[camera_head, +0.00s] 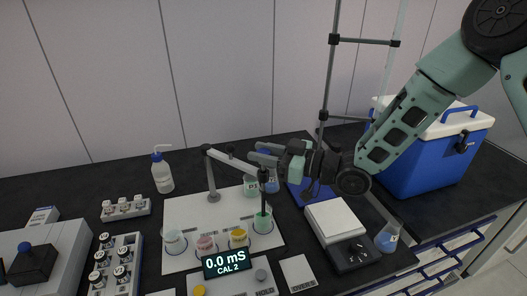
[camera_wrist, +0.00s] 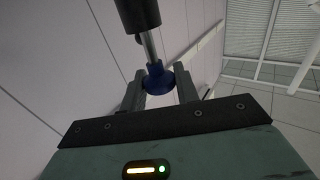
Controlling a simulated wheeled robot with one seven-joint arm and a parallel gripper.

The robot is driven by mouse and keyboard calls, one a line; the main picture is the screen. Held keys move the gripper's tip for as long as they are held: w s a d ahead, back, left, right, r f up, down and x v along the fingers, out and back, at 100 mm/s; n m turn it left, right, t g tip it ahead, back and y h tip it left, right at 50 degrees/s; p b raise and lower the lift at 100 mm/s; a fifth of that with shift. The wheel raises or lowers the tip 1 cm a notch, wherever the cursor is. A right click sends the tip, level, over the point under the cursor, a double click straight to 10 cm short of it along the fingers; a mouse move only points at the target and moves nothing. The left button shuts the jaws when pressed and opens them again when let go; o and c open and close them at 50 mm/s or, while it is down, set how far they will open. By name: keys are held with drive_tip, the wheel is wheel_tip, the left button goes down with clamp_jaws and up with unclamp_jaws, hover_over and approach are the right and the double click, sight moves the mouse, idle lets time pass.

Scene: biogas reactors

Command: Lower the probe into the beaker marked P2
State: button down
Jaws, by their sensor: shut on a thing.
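My gripper (camera_head: 254,153) is above the white mat (camera_head: 186,211). In the wrist view its fingers (camera_wrist: 159,88) are closed around a blue collar (camera_wrist: 158,76) on the probe's metal shaft, with a black part beyond. In the head view the probe (camera_head: 263,188) hangs upright, its lower end at the mouth of a green beaker (camera_head: 263,224); I cannot tell how deep it sits. A pale green beaker (camera_head: 250,187) with a P label stands behind, beside a bluish one (camera_head: 272,185). No label clearly reads P2.
Beakers of pink (camera_head: 206,246), yellow (camera_head: 239,239) and clear liquid (camera_head: 174,243) stand on the mat. The meter (camera_head: 226,263) reads 0.0 mS, CAL 2. A jointed holder arm (camera_head: 228,161) reaches toward the probe. A wash bottle (camera_head: 162,175), scale (camera_head: 337,220) and blue cooler (camera_head: 425,155) stand around.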

drive_tip(key=shift+f+b, duration=0.95)
drive_tip(key=shift+f, duration=0.85)
drive_tip(key=shift+s+d, duration=0.1)
drive_tip(key=c, duration=1.1)
unclamp_jaws()
drive_tip(key=shift+f, duration=0.1)
drive_tip(key=shift+o, duration=0.2)
drive_tip(key=shift+r, duration=0.2)
drive_tip(key=b+v, duration=0.4)
drive_tip(key=v, duration=1.3)
drive_tip(key=shift+d, duration=0.2)
drive_tip(key=shift+f, duration=0.1)
